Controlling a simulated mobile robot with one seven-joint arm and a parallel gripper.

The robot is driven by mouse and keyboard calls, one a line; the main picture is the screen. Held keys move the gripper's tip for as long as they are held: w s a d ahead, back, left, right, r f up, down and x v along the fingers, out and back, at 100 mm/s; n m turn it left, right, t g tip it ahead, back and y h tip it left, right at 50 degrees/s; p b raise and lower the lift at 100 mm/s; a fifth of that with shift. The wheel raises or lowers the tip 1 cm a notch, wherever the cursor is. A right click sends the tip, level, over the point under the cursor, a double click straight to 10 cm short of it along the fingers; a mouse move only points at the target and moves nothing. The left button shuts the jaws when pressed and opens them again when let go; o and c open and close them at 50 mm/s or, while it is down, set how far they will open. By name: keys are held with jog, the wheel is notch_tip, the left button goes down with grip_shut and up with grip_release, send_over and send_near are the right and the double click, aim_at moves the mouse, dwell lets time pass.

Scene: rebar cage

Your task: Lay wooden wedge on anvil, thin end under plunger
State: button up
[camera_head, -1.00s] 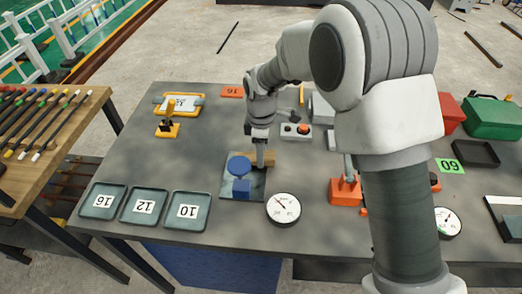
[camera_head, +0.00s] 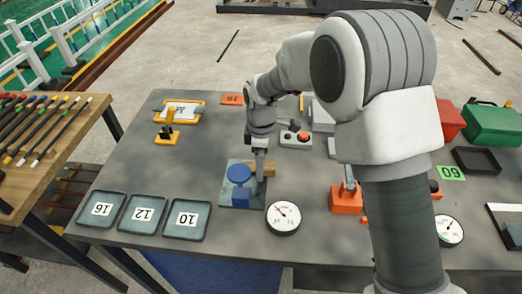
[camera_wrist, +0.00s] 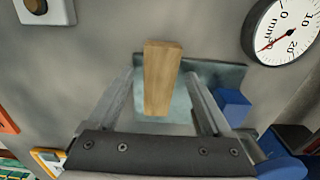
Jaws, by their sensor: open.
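The wooden wedge (camera_head: 267,168) lies partly over the grey plate, beside a blue device with a round top (camera_head: 239,175), which appears to be the plunger and anvil. In the wrist view the wedge (camera_wrist: 162,77) lies lengthwise between the two fingers of my gripper (camera_wrist: 165,100), with gaps on both sides. My gripper is open. The plate (camera_wrist: 222,74) shows under and beside the wedge, and the blue block (camera_wrist: 233,106) is just right of the right finger. In the head view my gripper (camera_head: 260,172) points down and hides part of the wedge. I cannot tell which wedge end is thin.
A round dial gauge (camera_head: 283,217) stands right of the plate. Trays marked 16, 12 and 10 (camera_head: 187,219) line the front left. An orange device (camera_head: 346,199) stands to the right, and a grey box with a red button (camera_head: 295,136) is behind. The table's left middle is clear.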

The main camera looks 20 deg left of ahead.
notch_tip(320, 180, up, 23)
jog(key=p, duration=0.6)
jog(key=shift+r+p, duration=0.15)
jog(key=shift+p, duration=0.25)
